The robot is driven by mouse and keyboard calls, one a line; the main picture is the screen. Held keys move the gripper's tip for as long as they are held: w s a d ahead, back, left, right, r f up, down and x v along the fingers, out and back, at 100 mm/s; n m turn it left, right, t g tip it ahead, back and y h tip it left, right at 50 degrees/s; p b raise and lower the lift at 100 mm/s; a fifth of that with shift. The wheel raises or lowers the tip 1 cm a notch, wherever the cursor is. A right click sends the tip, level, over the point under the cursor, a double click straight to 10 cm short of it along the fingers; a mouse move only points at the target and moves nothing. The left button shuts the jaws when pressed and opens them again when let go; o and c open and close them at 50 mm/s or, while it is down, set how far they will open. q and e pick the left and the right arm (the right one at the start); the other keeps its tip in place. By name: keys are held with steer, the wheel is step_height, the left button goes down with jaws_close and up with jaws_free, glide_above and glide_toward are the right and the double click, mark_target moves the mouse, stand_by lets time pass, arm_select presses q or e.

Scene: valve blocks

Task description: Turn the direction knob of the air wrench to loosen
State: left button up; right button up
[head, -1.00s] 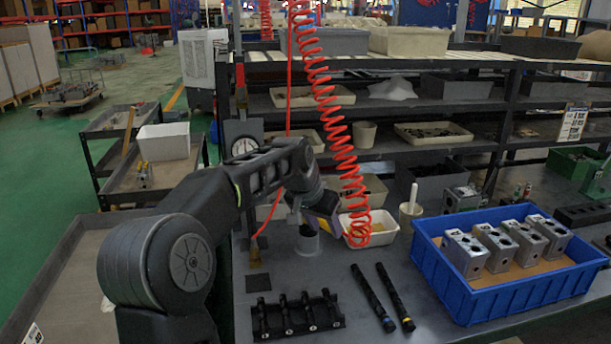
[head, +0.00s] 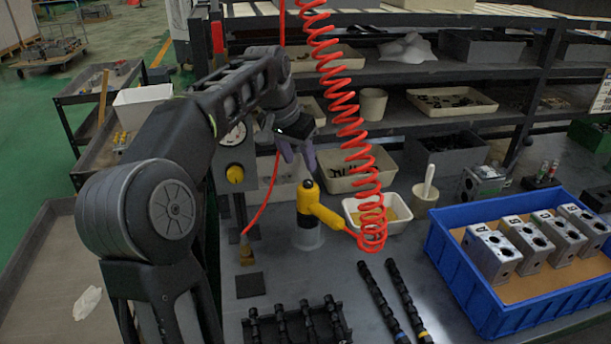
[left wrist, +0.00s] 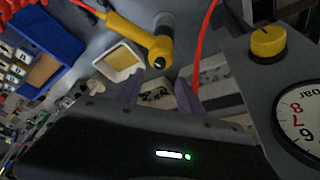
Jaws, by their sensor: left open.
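The yellow air wrench (head: 318,208) stands upright in a grey holder on the workbench. Its black top end (head: 308,187) faces up and its handle points right to the red coiled hose. It also shows in the left wrist view (left wrist: 135,36), at the top. I cannot make out which way its direction knob is set. My left gripper (head: 297,160) hangs above and slightly behind the wrench, open and empty, not touching it. Its purple fingers (left wrist: 160,92) are apart in the left wrist view. My right gripper is not in view.
The red coiled hose (head: 350,130) hangs just right of the wrench. A grey panel with a gauge and yellow knob (head: 235,174) stands to the left. A white tray (head: 398,222) is behind right. A blue crate (head: 478,287) of metal blocks is at right; black shafts (head: 385,300) lie in front.

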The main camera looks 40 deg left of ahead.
mark_target(307, 182)
arm_select(q)
steer(key=x, duration=0.7)
steer(key=shift+w+f, duration=0.15)
steer(key=shift+f, duration=0.1)
steer(key=shift+c, duration=0.2)
jaws_close()
